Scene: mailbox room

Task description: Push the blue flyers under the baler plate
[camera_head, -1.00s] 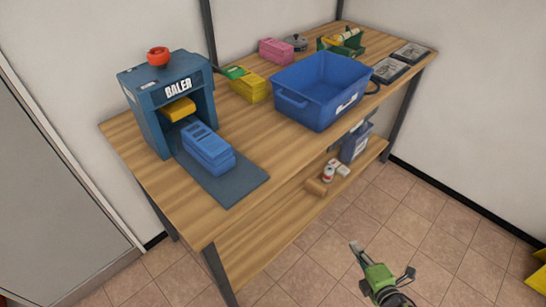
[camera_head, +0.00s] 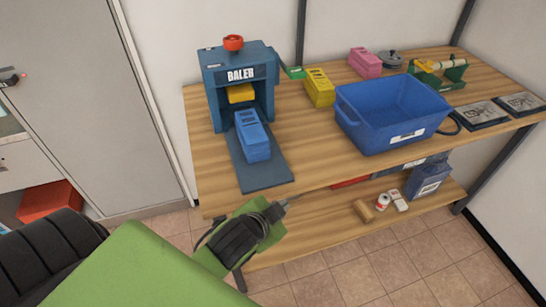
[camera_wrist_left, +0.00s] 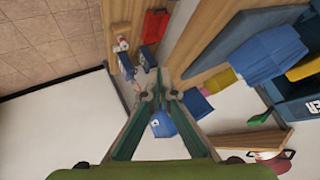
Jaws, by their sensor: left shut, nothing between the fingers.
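The blue flyers (camera_head: 253,138), a stacked bundle, lie on the dark baler bed (camera_head: 262,178) in front of the blue baler (camera_head: 213,95). Their rear end is at the baler's mouth. The yellow baler plate (camera_head: 240,93) hangs raised inside, above and behind the flyers. My left gripper (camera_head: 287,199) is shut and empty, in front of the table edge and apart from the flyers. In the left wrist view its fingers (camera_wrist_left: 160,92) meet with nothing between them; a blue bundle that looks like the flyers (camera_wrist_left: 262,54) is to their right. My right gripper is not in view.
A blue bin (camera_head: 375,130), yellow bundle (camera_head: 319,88) and pink bundle (camera_head: 365,62) stand right of the baler. A red knob (camera_head: 233,43) tops the baler. Small items, including a can (camera_head: 382,203), are on the lower shelf. The tabletop between bed and bin is clear.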

